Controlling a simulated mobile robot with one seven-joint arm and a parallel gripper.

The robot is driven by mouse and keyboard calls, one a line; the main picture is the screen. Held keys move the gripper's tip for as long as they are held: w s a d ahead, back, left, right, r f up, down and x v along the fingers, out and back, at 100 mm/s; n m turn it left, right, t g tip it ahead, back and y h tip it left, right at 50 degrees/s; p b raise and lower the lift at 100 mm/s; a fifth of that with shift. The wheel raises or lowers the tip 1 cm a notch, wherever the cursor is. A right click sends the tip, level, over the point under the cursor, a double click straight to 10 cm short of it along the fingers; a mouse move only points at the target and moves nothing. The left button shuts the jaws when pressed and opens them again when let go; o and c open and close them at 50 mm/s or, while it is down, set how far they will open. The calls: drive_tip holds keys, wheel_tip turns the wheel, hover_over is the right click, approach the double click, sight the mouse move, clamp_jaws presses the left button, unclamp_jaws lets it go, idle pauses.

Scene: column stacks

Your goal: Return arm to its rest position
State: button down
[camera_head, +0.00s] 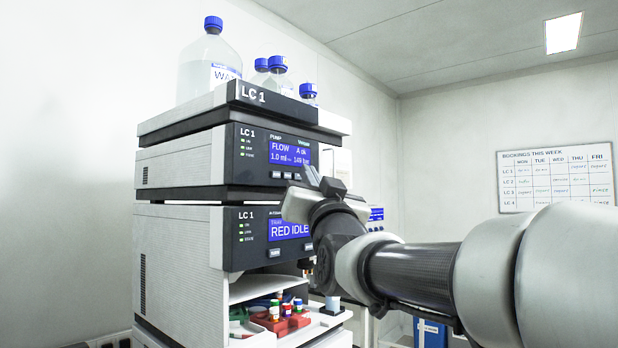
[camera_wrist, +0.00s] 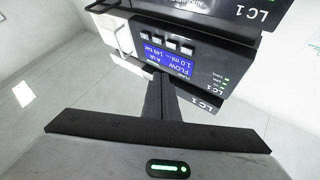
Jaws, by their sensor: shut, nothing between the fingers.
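My arm (camera_head: 410,275) reaches in from the right in the head view. My gripper (camera_head: 318,178) is at its end, in front of the LC 1 stack (camera_head: 180,238), level with the gap between the pump and the lower module. The fingers show as dark, closed bars in the wrist view (camera_wrist: 160,90), shut with nothing between them. They point towards the pump module's front, whose screen (camera_wrist: 172,62) reads FLOW 1.0 ml and 149 bar. I cannot tell the exact distance between fingers and panel. My wrist hides part of the lower module's right side.
The lower screen (camera_head: 289,228) reads RED IDLE. Below it, an open bay holds a red rack (camera_head: 268,322) with several capped vials. Bottles with blue caps, including a large one (camera_head: 208,70), stand on top. A bookings board (camera_head: 556,176) hangs on the back wall.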

idle(0.5)
drive_tip(key=s+d+f+g+h, duration=0.1)
drive_tip(key=s+d+f+g, duration=0.15)
drive_tip(key=f, duration=0.45)
drive_tip(key=s+d+f+g+h, duration=0.1)
drive_tip(key=d+f+g, duration=0.25)
drive_tip(key=f, duration=0.35)
drive_tip(key=s+d+f+g+h, duration=0.1)
drive_tip(key=s+d+f+g, duration=0.25)
drive_tip(key=s+f, duration=0.6)
drive_tip(key=s+d+f+g+h, duration=0.2)
drive_tip(key=s+d+f+g, duration=0.15)
drive_tip(key=s+f, duration=0.55)
drive_tip(key=s+d+f+g+h, duration=0.1)
drive_tip(key=s+d+f+g, duration=0.25)
drive_tip(key=s+f, duration=0.6)
wheel_tip(320, 180, up, 14)
drive_tip(key=w+p, duration=0.2)
drive_tip(key=p, duration=1.3)
drive_tip(key=shift+a+g, duration=0.35)
